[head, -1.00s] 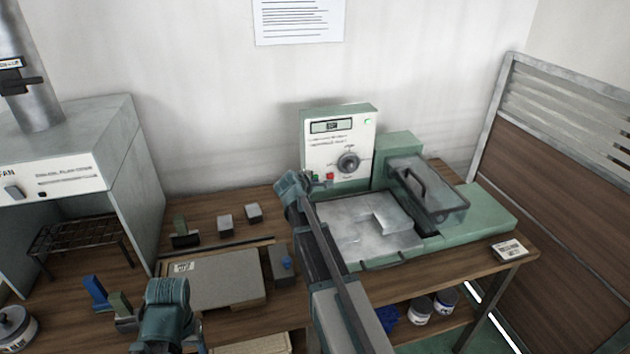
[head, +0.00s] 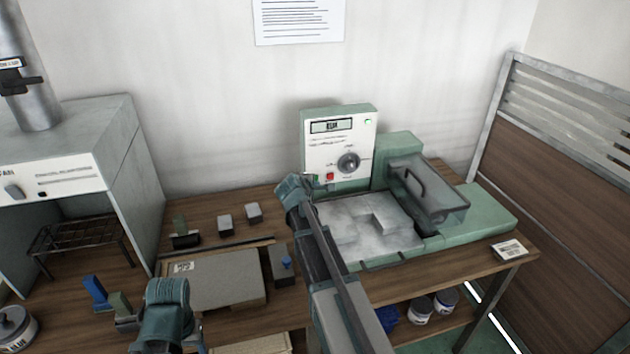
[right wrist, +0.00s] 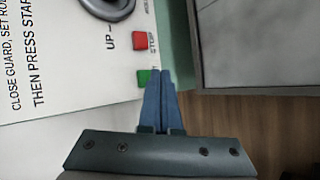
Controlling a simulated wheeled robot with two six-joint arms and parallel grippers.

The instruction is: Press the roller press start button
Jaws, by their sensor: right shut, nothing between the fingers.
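The roller press (head: 400,145) stands on the bench with an upright white control panel (head: 350,140). The panel has a dark knob, a red stop button (head: 330,177) and a green start button, which my gripper covers in the head view. In the right wrist view the green button (right wrist: 143,78) sits below the red button (right wrist: 139,41). My right gripper (head: 291,182) is shut and empty. Its fingertips (right wrist: 160,72) are right at the green button's right edge; whether they touch it I cannot tell. My left arm shows at the bottom left; its fingers are not clear.
A clear guard (head: 440,200) with a dark handle lies over the press's right part. A grey board (head: 225,278) and several small blocks lie on the bench to the left. A fume hood (head: 90,140) stands at far left. A panelled partition (head: 560,190) closes the right.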

